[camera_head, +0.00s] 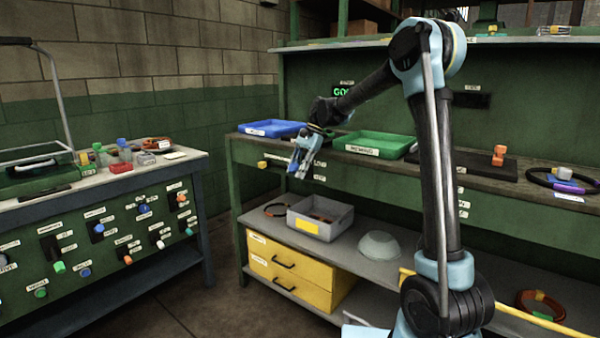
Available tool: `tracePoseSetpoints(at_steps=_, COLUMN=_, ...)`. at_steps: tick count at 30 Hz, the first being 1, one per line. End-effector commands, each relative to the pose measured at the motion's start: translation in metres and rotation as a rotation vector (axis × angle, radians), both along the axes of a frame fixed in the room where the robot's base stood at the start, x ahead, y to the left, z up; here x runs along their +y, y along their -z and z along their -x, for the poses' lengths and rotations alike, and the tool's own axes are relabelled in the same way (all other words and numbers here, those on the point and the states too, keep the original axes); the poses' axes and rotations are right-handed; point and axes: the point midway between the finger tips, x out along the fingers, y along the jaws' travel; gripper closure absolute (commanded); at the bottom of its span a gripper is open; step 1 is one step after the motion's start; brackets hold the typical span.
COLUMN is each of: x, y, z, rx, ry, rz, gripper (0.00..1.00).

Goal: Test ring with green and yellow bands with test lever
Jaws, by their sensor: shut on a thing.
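My gripper (302,172) hangs downward in front of the workbench's front edge, left of the green tray. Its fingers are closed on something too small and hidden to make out. I cannot tell a test lever apart there. A sign (342,91) on the back panel shows green lit letters, "GO" at least. A dark curved edge with some yellow (319,131) shows behind my wrist; I cannot tell whether it is the ring with green and yellow bands. A reddish-brown ring (527,294) lies on the lower shelf at right, with a yellow-green part in front.
A blue tray (270,124) and a green tray (374,139) stand on the workbench (470,181). A black ring with a purple part (568,187) lies at right. Below are a grey bin (320,226), a bowl (380,246) and yellow drawers (290,273). A control bench (105,225) stands left.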

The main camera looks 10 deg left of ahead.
Motion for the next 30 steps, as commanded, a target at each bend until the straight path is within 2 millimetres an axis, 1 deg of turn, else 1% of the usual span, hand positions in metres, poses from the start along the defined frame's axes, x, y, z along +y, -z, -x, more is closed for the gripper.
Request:
tracePoseSetpoints(at_steps=2, x=0.0, y=-0.001, z=0.001, rx=0.001, ry=-0.001, rz=0.0, gripper=1.0)
tracePoseSetpoints(at_steps=3, x=0.0, y=-0.001, z=0.001, rx=0.001, ry=-0.001, rz=0.0, gripper=0.7)
tracePoseSetpoints(at_steps=5, x=0.0, y=-0.001, z=0.001, rx=0.0, ry=-0.001, rz=0.001, gripper=0.56)
tracePoseSetpoints(at_steps=6, x=0.0, y=0.0, z=0.001, rx=0.0, ry=-0.001, rz=0.001, gripper=0.52)
tracePoseSetpoints(at_steps=15, x=0.0, y=0.0, z=0.0, rx=0.0, ry=0.0, rz=0.001, gripper=0.52)
tracePoseSetpoints(at_steps=19, x=-0.002, y=-0.006, z=-0.002, rx=-0.001, ry=0.0, rz=0.002, gripper=0.52)
tracePoseSetpoints(at_steps=23, x=-0.009, y=-0.021, z=-0.006, rx=-0.001, ry=0.002, rz=0.002, gripper=0.52)
tracePoseSetpoints(at_steps=30, x=-0.025, y=-0.063, z=-0.019, rx=0.0, ry=0.002, rz=0.002, gripper=0.52)
